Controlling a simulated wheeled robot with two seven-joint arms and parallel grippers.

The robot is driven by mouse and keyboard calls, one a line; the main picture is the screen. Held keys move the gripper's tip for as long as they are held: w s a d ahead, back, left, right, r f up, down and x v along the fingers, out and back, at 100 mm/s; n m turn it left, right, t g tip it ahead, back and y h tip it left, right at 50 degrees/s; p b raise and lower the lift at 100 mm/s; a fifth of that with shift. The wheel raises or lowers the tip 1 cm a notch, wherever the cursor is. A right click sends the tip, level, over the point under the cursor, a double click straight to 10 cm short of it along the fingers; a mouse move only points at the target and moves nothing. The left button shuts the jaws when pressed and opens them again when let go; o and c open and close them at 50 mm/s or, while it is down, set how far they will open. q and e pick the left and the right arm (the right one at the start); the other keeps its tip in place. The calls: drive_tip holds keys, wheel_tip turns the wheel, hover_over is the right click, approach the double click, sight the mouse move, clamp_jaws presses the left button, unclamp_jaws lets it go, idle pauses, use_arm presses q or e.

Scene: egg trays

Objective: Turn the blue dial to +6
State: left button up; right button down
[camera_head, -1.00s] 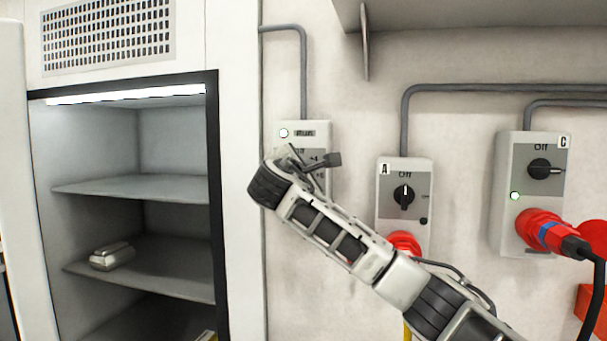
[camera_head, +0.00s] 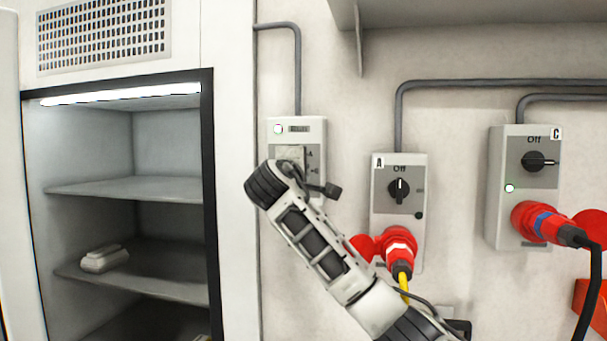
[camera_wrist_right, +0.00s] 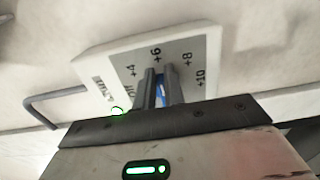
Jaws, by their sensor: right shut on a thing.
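The blue dial (camera_wrist_right: 160,92) shows as a narrow blue strip between the two fingers of my right gripper (camera_wrist_right: 160,80) in the right wrist view. The gripper is shut on it. The dial's plate carries the marks +4, +6, +8 and +10. The strip's visible end lies close to the +6 mark, but the fingers hide much of the dial, so its exact pointing is hard to tell. In the head view the dial's box (camera_head: 310,131) is on the wall, with my right wrist in front of it hiding the dial. My left gripper is out of view.
Switch box A (camera_head: 384,215), with a red plug (camera_head: 399,243), is right of the dial's box. Switch box C (camera_head: 497,205), with another red plug (camera_head: 535,222), is farther right. An open lit cabinet (camera_head: 207,200) stands left, with a pale object (camera_head: 105,259) on a shelf.

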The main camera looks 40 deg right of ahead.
drive_tip(key=shift+w+a, duration=0.15)
drive_tip(key=shift+a, duration=0.1)
drive_tip(key=c, duration=1.5)
unclamp_jaws()
drive_tip(key=shift+c, duration=0.2)
drive_tip(key=shift+o, duration=0.3)
drive_tip(key=shift+w+a, duration=0.1)
drive_tip(key=shift+w, duration=0.1)
drive_tip(key=b+v, duration=0.3)
drive_tip(key=v, duration=1.3)
drive_tip(key=shift+s, duration=0.15)
